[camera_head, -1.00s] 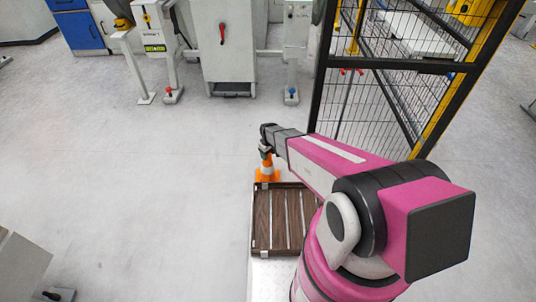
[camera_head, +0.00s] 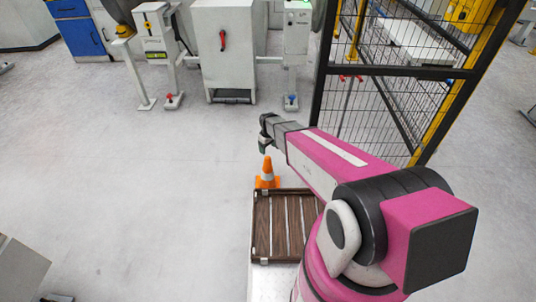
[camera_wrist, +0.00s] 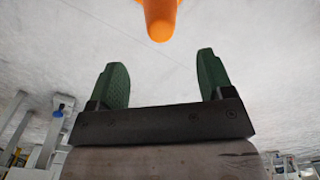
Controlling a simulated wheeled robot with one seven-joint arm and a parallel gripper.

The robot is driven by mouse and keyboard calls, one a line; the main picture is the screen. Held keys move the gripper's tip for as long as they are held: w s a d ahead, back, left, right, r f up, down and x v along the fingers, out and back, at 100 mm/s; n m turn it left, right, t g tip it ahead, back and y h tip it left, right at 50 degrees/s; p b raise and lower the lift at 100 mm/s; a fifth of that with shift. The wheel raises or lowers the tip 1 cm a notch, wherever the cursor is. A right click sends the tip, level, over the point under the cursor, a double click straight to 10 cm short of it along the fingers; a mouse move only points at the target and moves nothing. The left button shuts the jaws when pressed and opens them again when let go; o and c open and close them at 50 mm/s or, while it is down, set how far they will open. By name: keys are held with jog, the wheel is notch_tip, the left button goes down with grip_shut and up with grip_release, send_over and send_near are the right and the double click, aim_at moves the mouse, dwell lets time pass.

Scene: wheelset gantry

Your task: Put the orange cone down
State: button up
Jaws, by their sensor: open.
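The orange cone (camera_head: 267,174) with a white band stands upright on the grey floor, just beyond the far edge of the brown slatted tray. My gripper (camera_head: 264,147) is above the cone's tip and apart from it. In the wrist view the two green fingers of my gripper (camera_wrist: 162,80) are spread wide with nothing between them. The cone's orange tip (camera_wrist: 160,20) shows beyond the fingertips at the top of that view. The lower part of the cone is cut off there.
The brown slatted tray (camera_head: 257,225) lies in front of my base. A black mesh fence (camera_head: 365,100) with yellow posts stands to the right. Grey cabinets (camera_head: 224,45) and machines stand at the back. The floor to the left (camera_head: 130,170) is clear.

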jog(key=s+d+r+m, duration=0.8)
jog(key=s+d+r, duration=1)
jog(key=r, duration=0.4)
jog(key=shift+s+d+r+m, duration=0.3)
jog(key=shift+d, duration=0.25)
